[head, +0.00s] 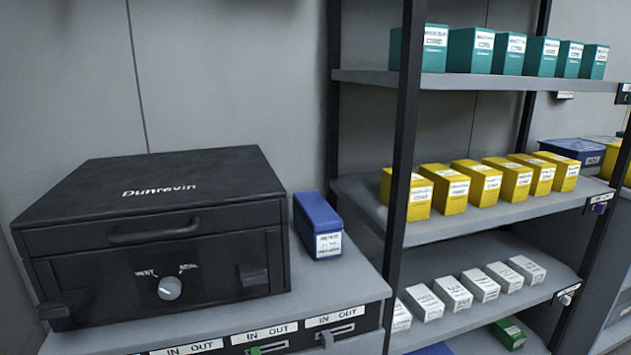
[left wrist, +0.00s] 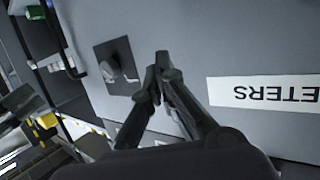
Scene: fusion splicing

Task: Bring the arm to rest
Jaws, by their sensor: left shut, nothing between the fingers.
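My left gripper (left wrist: 157,75) shows in the left wrist view with its fingertips together and nothing between them. It is in front of a grey panel (left wrist: 190,30) that carries a dark plate with a round knob (left wrist: 112,68) and a white label (left wrist: 265,90) ending in "ETERS", seen upside down. The knob is just left of the fingertips; I cannot tell whether they touch the panel. Neither gripper shows in the head view. My right gripper is in no view.
In the head view a black "Dunrevin" case (head: 160,235) with a dial stands on a grey cabinet top (head: 345,275), beside a blue box (head: 318,225). A shelf rack (head: 400,150) on the right holds teal (head: 470,50), yellow (head: 445,188) and white boxes (head: 452,294).

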